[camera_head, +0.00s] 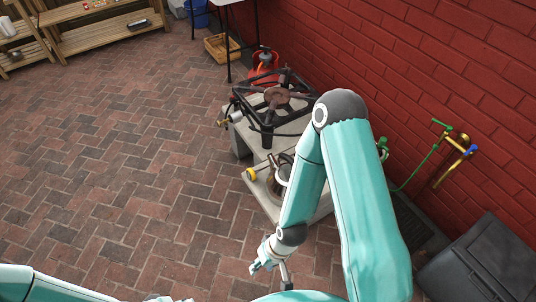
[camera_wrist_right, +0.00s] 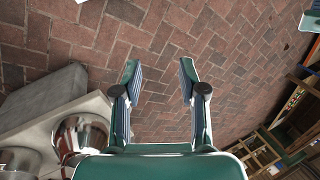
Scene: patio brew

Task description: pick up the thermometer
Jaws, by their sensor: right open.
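No thermometer can be made out for certain. A small round yellow-rimmed thing (camera_head: 249,174) at the left edge of the pale slab (camera_head: 266,203) in the head view may be its dial. It is too small to tell. My right gripper (camera_head: 262,263) is in front of the slab, below and apart from that thing, over the brick floor. In the wrist view my right gripper (camera_wrist_right: 158,84) has its two fingers spread, with only paving between them. Only part of my left arm shows at the bottom left, and its gripper is not visible.
A shiny metal vessel (camera_head: 276,178) stands on the slab, partly behind my right arm. Beyond it are a black burner stand (camera_head: 268,128) and a red gas bottle (camera_head: 264,60). A brick wall (camera_head: 440,70) and a grey box (camera_head: 485,262) bound the right. Floor at left is clear.

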